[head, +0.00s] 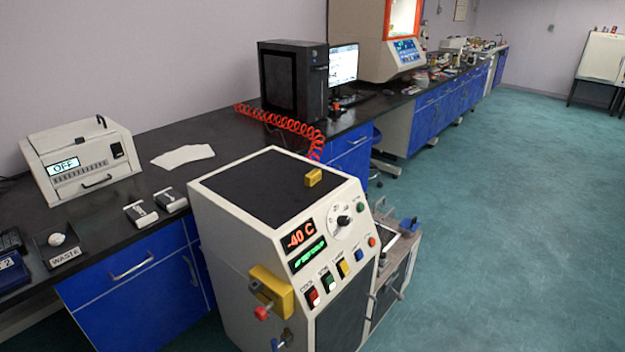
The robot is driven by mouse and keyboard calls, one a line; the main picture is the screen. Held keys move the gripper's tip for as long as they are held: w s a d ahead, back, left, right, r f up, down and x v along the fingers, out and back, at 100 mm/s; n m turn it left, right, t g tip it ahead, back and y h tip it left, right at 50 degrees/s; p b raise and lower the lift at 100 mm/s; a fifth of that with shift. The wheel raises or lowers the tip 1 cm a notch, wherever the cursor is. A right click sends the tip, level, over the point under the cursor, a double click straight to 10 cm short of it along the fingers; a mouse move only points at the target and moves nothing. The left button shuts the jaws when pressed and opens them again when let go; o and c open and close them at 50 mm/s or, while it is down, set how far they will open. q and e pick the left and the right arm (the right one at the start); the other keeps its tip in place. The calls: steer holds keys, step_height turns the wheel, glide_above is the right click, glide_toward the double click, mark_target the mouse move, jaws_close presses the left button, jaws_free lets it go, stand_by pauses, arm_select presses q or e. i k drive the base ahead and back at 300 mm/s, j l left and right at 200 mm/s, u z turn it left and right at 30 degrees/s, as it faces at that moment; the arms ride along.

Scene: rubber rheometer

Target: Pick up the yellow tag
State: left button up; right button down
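A small yellow block (313,178) lies on the black top of the white rheometer-like machine (235,225), near its right edge. It may be the yellow tag; I see no writing on it. A larger yellow piece (270,286) is fixed at the machine's lower left front, by a red knob (262,313). The machine's display reads -40 C. Neither of my grippers is in view.
A black bench (230,148) with blue drawers runs along the wall. It carries a white box reading OFF (82,162), papers (183,156), a WASTE tray (66,256), a black computer (293,82) and a red coiled hose (285,122). The green floor at right is clear.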

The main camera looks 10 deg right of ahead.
mark_target(314, 177)
steer(key=i+l+u, duration=0.15)
steer(key=l, duration=0.2)
steer(key=i+l+u, duration=0.1)
steer(key=l, duration=0.25)
steer(key=i+l+u, duration=0.15)
steer(key=l, duration=0.2)
steer(key=l+u, duration=0.15)
steer(key=l, duration=0.2)
